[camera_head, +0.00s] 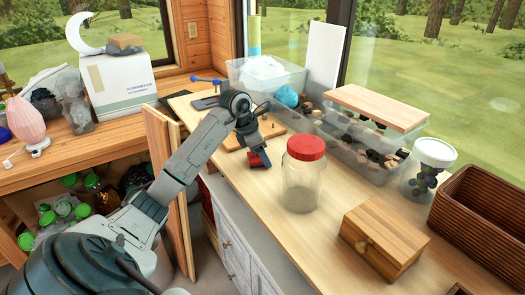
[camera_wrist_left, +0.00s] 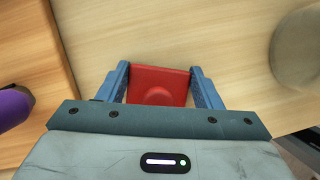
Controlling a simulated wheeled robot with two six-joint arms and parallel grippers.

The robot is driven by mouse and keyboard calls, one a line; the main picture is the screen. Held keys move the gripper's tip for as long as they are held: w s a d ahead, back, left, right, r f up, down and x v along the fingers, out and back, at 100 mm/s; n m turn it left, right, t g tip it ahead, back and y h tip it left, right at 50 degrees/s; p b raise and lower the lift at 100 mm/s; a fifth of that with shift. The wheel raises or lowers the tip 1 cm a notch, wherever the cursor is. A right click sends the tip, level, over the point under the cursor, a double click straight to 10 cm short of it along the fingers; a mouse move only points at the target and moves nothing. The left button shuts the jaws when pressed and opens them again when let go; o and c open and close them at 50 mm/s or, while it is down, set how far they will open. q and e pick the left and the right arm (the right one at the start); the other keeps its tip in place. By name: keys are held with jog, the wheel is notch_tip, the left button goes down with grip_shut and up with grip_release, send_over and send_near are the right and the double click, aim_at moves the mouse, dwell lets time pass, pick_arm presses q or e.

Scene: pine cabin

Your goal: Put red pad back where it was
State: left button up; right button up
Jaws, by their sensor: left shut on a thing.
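The red pad (camera_wrist_left: 158,86) is between the two fingers of my left gripper (camera_wrist_left: 160,90) in the left wrist view, and the gripper is shut on it. In the head view the red pad (camera_head: 259,160) shows at the tip of my left gripper (camera_head: 256,156), at the worktop beside the wooden board. I cannot tell whether the pad touches the worktop. My right gripper is not in view.
A glass jar with a red lid (camera_head: 303,182) stands right of the gripper. A wooden board (camera_head: 262,138) lies behind it. Clear bins (camera_head: 365,150), a wooden box (camera_head: 383,240) and a wicker basket (camera_head: 485,225) line the worktop (camera_head: 262,205). The front strip is clear.

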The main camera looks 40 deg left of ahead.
aim_at(249, 158)
pick_arm(q)
jog(key=shift+f, duration=0.2)
jog(key=o, duration=1)
jog(key=shift+s+r, duration=0.1)
jog(key=shift+o, duration=0.2)
jog(key=shift+r+p, duration=0.45)
jog(key=shift+r, duration=0.05)
jog(key=shift+a+b+v, duration=0.25)
jog(key=shift+b+v, duration=0.55)
jog(key=shift+v, duration=0.4)
jog(key=b+v, duration=0.1)
jog(key=v, duration=0.8)
jog(key=shift+d, duration=0.15)
